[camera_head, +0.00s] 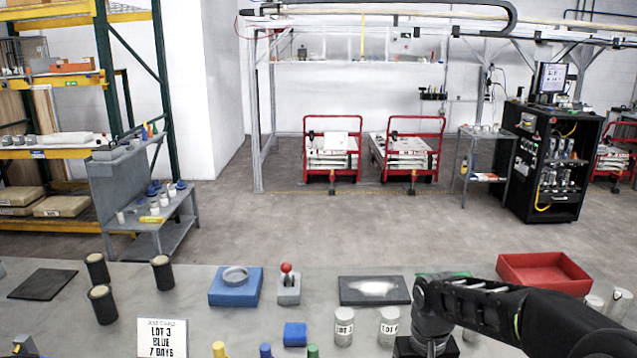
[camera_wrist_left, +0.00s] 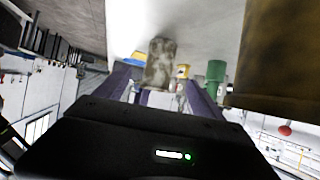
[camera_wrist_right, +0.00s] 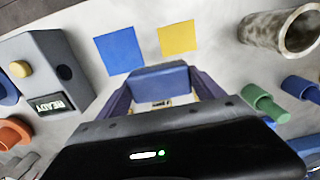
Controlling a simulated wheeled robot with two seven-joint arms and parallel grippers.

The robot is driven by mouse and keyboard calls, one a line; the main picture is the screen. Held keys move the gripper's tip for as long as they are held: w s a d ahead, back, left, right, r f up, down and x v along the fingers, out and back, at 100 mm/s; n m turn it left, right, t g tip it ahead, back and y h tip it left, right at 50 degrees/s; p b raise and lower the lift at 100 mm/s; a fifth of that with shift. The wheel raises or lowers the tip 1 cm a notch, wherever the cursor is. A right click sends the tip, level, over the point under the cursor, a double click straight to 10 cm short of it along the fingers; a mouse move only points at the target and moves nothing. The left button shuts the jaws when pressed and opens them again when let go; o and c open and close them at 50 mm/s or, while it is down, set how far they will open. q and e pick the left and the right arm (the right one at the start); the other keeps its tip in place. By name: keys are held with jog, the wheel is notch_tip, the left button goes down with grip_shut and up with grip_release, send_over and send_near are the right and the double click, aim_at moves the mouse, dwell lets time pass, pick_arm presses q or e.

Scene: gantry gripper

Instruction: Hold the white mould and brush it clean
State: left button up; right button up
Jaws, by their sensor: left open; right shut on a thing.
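No white mould can be told for certain. In the left wrist view a mottled grey-white cylinder (camera_wrist_left: 160,62) stands in front of the fingers of my left gripper (camera_wrist_left: 160,88). These fingers are apart, and I cannot tell whether the cylinder is between them. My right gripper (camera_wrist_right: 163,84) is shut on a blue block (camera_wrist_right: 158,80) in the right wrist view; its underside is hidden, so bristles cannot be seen. A black mat (camera_head: 352,296) there bears a white patch.
On the table stand a blue block with a grey ring (camera_head: 222,290), a red-knobbed block (camera_head: 288,290), labelled jars (camera_head: 344,328), several dark cylinders (camera_head: 162,274) and a red tray (camera_head: 540,272). A grey box (camera_wrist_right: 45,75) reads READY, near blue (camera_wrist_right: 119,51) and yellow (camera_wrist_right: 178,38) squares.

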pick_arm(q)
jog(key=b+x, duration=0.6)
jog(key=shift+f+b, duration=0.3)
jog(key=shift+f, duration=0.1)
pick_arm(e)
notch_tip(320, 180, down, 7)
jog(key=shift+r, duration=0.15)
pick_arm(q)
jog(key=shift+w+d+f, duration=0.1)
jog(key=shift+w+d, duration=0.05)
jog(key=shift+d, duration=0.35)
jog(key=shift+w+d+f, duration=0.1)
jog(key=shift+d, duration=0.4)
pick_arm(e)
jog(key=shift+r, duration=0.2)
pick_arm(q)
jog(key=shift+x, duration=0.8)
pick_arm(e)
jog(key=shift+f, duration=0.1)
pick_arm(q)
jog(key=c, duration=1.1)
